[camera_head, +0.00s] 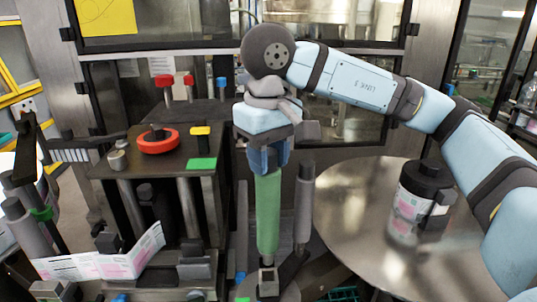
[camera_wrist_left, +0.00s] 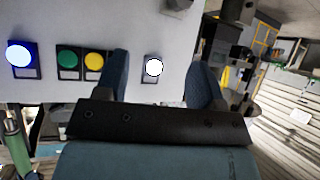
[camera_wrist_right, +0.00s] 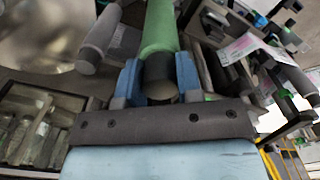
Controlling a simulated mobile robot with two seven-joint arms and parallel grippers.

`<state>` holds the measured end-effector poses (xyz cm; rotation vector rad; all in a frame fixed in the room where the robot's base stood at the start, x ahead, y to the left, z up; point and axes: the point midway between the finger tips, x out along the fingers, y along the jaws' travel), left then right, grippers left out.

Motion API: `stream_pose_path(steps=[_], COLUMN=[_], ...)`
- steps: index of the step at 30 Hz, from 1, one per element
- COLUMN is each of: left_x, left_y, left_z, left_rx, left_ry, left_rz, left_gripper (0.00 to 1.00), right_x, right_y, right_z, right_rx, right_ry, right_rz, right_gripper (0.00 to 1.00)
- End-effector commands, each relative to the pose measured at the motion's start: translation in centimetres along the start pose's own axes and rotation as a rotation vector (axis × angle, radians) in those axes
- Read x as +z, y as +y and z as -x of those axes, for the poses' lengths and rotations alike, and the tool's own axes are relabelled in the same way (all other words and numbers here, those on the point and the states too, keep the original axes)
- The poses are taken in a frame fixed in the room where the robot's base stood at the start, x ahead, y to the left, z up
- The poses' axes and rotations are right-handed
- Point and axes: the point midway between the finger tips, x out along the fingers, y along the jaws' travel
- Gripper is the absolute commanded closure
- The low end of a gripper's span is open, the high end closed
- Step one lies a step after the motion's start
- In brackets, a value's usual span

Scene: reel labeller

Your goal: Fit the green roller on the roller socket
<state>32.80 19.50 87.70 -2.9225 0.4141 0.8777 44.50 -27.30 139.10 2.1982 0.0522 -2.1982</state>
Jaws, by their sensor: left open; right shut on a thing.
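The green roller (camera_head: 268,212) hangs upright in my right gripper (camera_head: 268,165), which is shut on its dark top end. In the right wrist view, the fingers of the right gripper (camera_wrist_right: 158,80) close on both sides of the dark end, and the green roller (camera_wrist_right: 158,28) extends away from them. Directly below the roller is a small square metal post, seemingly the roller socket (camera_head: 267,280). I cannot tell whether the roller's lower end touches it. My left gripper (camera_wrist_left: 166,85) is open and empty before a button panel, outside the head view.
A grey roller (camera_head: 304,205) stands close to the right of the green one. The labeller's dark block with a red ring (camera_head: 158,141) stands to the left. A round metal table (camera_head: 350,215) with a black-topped reel (camera_head: 415,200) is at right. Coloured buttons (camera_wrist_left: 68,57) face my left gripper.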

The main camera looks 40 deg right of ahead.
Motion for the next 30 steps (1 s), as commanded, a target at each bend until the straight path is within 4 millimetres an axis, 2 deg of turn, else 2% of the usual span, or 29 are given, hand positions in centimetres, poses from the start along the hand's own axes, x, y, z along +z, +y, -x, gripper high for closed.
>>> stream_pose_path(steps=[30], left_x=[3.3], left_y=[0.1], left_z=[-2.2], left_rx=[0.006], left_ry=[-0.003], left_rz=[0.0], left_gripper=[0.37], right_x=[0.0], right_y=[0.0], right_z=[-3.8], right_rx=[0.0], right_ry=[0.0], right_rz=[0.0], right_gripper=[1.0])
